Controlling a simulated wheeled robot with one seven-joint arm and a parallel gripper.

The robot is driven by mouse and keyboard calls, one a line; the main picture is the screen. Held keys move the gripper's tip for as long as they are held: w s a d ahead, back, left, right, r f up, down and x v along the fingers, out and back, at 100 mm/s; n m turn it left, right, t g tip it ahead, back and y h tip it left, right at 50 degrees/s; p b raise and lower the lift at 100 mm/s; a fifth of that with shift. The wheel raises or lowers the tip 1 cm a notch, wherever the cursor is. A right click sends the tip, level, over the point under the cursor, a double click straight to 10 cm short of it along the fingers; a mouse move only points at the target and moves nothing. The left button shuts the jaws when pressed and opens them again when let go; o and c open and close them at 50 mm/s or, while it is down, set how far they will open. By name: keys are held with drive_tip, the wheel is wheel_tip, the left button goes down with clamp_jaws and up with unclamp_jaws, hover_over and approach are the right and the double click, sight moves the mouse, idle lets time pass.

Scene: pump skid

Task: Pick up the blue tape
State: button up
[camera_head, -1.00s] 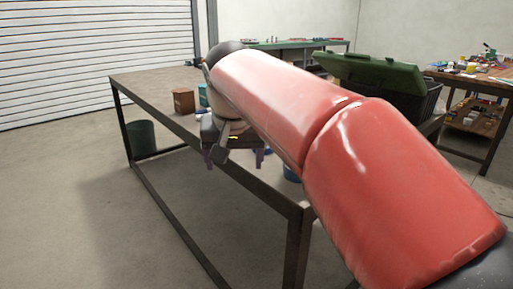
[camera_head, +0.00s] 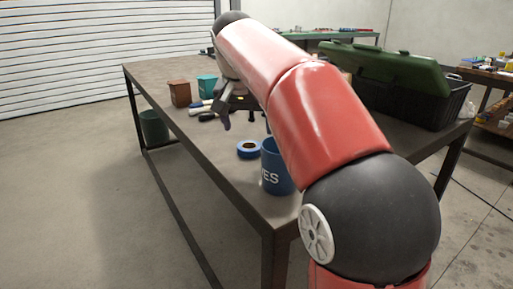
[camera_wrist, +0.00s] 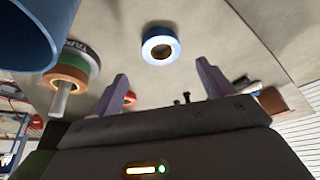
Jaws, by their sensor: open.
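The blue tape (camera_head: 248,149) is a roll lying flat on the table near its front edge, beside a blue cup. In the wrist view the blue tape (camera_wrist: 148,50) shows whole, with its pale core, above and between my finger tips in the picture. My gripper (camera_head: 240,118) hangs over the table, beyond the tape in the head view. In the wrist view my gripper (camera_wrist: 161,72) has its two purple fingers spread apart with nothing between them. The tape is apart from the fingers.
The blue lettered cup (camera_head: 275,168) stands right next to the tape; it fills the wrist view's top left (camera_wrist: 28,28). A post with tape rolls (camera_wrist: 72,72) is nearby. A brown box (camera_head: 180,94) and teal cup (camera_head: 207,87) stand farther left. A black crate (camera_head: 415,100) is right.

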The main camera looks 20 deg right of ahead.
sight(248, 141)
drive_tip(key=x, duration=0.6)
drive_tip(key=shift+a+f+b, duration=0.2)
drive_tip(key=shift+f+b, duration=0.05)
drive_tip(key=shift+b, duration=0.05)
drive_tip(key=c, duration=1)
